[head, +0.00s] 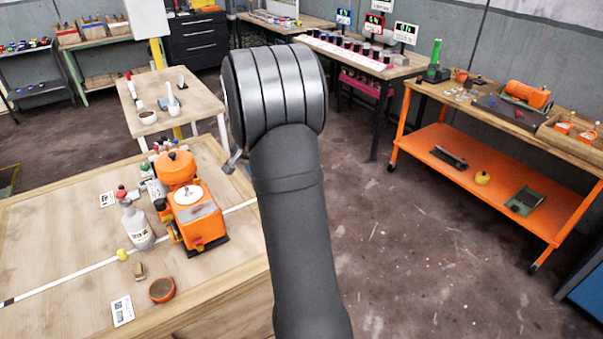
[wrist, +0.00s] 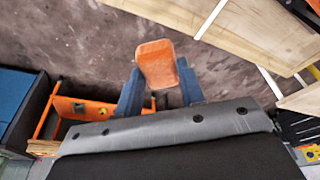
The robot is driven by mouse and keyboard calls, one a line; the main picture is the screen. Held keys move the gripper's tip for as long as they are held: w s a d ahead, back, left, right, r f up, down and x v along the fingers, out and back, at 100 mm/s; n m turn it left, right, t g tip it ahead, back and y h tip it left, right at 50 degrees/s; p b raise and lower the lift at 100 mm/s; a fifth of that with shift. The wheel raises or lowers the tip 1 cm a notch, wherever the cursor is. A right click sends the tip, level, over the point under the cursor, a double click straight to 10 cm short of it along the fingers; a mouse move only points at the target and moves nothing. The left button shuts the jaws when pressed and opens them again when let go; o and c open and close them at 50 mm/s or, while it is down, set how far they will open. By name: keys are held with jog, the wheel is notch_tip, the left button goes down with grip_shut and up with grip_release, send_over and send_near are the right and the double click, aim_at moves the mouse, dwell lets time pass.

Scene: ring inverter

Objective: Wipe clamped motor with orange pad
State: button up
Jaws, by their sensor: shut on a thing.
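My gripper (wrist: 160,78) shows in the wrist view with its two blue fingers shut on an orange pad (wrist: 156,60). The pad stands out past the fingertips, over the brown floor. In the head view my arm fills the middle and hides most of the gripper and the pad. An orange machine with a pale disc (head: 196,213) stands on the near wooden table, left of my arm. Another orange motor-like body (head: 527,94) lies on the right bench. I cannot tell from the frames which of them is the clamped motor.
An orange-framed bench (head: 480,165) stands at the right. Open floor (head: 400,240) lies between.

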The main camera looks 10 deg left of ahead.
jog(key=r+n, duration=0.1)
send_over(194, 211)
jog(key=s, duration=0.2)
jog(key=shift+s+a+f+x, duration=0.1)
jog(key=shift+s+x, duration=0.15)
jog(key=shift+x, duration=0.95)
jog(key=shift+s+a+f+x, duration=0.1)
jog(key=shift+s+x, duration=0.15)
jog(key=shift+x, duration=1)
jog(key=shift+s+a+x, duration=0.1)
jog(key=shift+s+x, duration=0.15)
jog(key=shift+x, duration=0.95)
jog(key=shift+w+d+f, duration=0.35)
jog(key=shift+w+d, duration=0.15)
jog(key=shift+w, duration=0.05)
jog(key=shift+c, duration=0.7)
jog(key=shift+w+d, duration=2.05)
jog(key=shift+d, duration=0.05)
jog(key=shift+s+a, duration=2.35)
jog(key=shift+a, duration=0.05)
jog(key=v, duration=0.2)
jog(key=shift+a+r, duration=0.15)
jog(key=shift+r, duration=3)
